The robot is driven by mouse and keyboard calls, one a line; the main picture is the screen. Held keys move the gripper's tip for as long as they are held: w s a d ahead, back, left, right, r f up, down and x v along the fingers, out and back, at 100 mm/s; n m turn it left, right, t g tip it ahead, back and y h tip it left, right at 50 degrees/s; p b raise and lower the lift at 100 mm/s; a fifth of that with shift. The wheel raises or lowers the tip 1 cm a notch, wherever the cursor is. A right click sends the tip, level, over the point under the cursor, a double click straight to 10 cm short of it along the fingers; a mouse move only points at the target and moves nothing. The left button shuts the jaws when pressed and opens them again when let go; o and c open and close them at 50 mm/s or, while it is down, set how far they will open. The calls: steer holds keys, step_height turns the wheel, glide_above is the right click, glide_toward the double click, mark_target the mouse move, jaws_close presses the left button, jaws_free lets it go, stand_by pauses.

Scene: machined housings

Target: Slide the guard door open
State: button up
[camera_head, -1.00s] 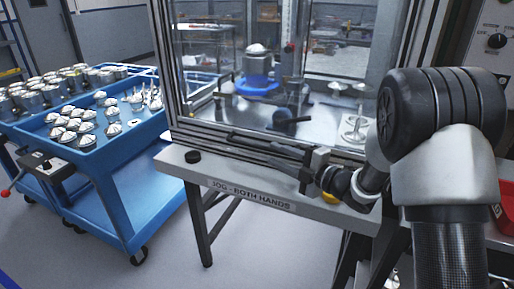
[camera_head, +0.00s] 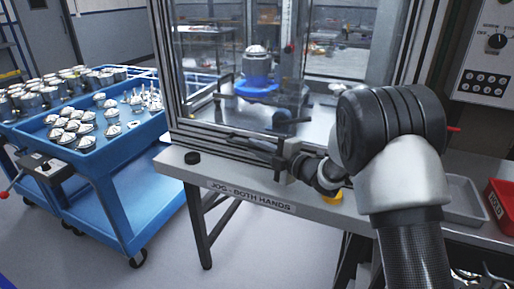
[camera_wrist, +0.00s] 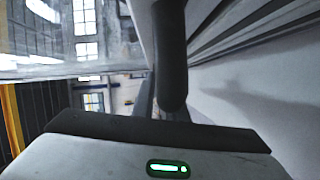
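The guard door (camera_head: 225,112) is a clear panel in a metal frame on the front of the machine enclosure, above the bench. I cannot make out its exact edges or how far open it stands. My gripper (camera_head: 282,160) is at the lower front of the enclosure, close against the door's bottom frame. In the wrist view a dark rounded bar (camera_wrist: 172,60) stands upright just ahead of my gripper's dark palm. I cannot tell whether it is the door handle or one of my fingers. The fingertips are not clear, so their grip is unclear.
A bench (camera_head: 200,172) labelled "JOG - BOTH HANDS" runs below the enclosure, with a black knob (camera_head: 192,158). Inside stands a blue fixture (camera_head: 257,87) holding a metal housing (camera_head: 257,62). Blue carts (camera_head: 110,165) with housings are left; a grey tray (camera_head: 462,198) and red bin (camera_head: 500,200) are right.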

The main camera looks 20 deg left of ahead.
jaws_close()
steer(key=shift+r, duration=0.15)
steer(key=shift+r, duration=0.25)
step_height(320, 180, up, 45)
steer(key=p, duration=2.2)
steer(key=shift+f+p, duration=0.15)
steer(key=shift+p, duration=0.2)
steer(key=o, duration=0.6)
jaws_free()
steer(key=shift+o, duration=0.2)
